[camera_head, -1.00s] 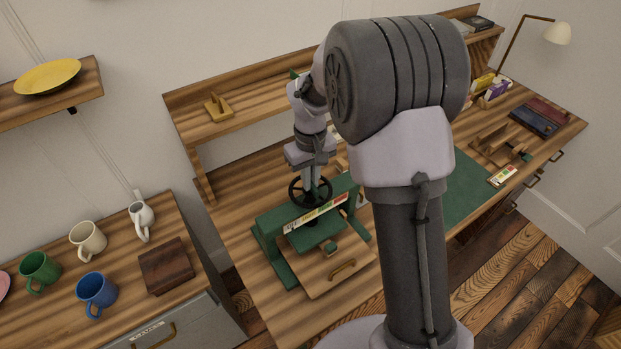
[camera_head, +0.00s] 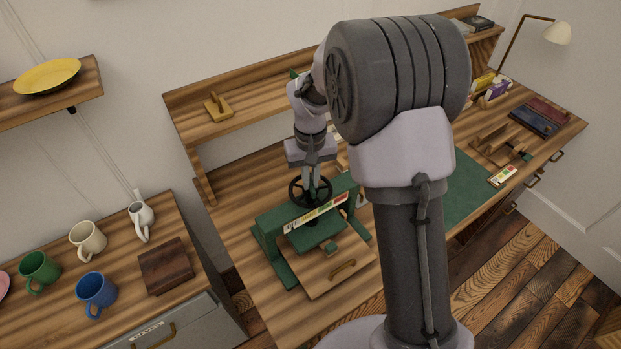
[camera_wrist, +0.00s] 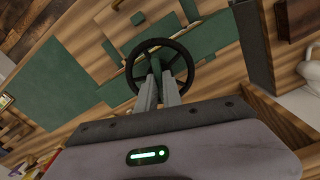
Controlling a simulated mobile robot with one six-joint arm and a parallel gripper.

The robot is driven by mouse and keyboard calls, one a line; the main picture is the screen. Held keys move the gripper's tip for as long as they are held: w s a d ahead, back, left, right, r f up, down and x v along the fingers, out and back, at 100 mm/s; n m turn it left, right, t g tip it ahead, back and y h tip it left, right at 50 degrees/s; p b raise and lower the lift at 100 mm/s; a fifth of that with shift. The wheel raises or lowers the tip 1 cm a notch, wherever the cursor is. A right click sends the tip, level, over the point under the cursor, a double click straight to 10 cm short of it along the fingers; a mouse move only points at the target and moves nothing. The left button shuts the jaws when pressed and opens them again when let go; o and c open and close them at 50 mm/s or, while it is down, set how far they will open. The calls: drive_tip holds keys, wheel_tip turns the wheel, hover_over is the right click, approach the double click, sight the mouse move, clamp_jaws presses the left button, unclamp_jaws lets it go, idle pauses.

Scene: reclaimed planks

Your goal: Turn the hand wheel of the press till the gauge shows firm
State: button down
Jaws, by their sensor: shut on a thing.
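The green press (camera_head: 268,234) stands on the wooden desk in the head view, with a black hand wheel (camera_head: 296,188) on top. The wheel also shows in the wrist view (camera_wrist: 188,56). The gauge strip (camera_head: 318,213) on the front of the press has white, yellow, green and red parts; I cannot make out its pointer. My gripper (camera_head: 314,184) points down at the wheel from above. In the wrist view its two fingers (camera_wrist: 159,85) are shut on the wheel near its hub. A wooden board with a handle (camera_head: 325,270) lies at the press's front.
My arm hides the desk's middle. A green mat (camera_head: 465,190), a wooden rack (camera_head: 490,147) and dark books (camera_head: 540,117) are to the right. Mugs, including a blue mug (camera_head: 96,290), stand on the left cabinet. A shelf (camera_head: 250,106) runs behind the press.

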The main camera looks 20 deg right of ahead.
drive_tip(key=c, duration=1.5)
unclamp_jaws()
wheel_tip(320, 180, up, 18)
drive_tip(key=p, duration=0.5)
drive_tip(key=shift+f, duration=0.25)
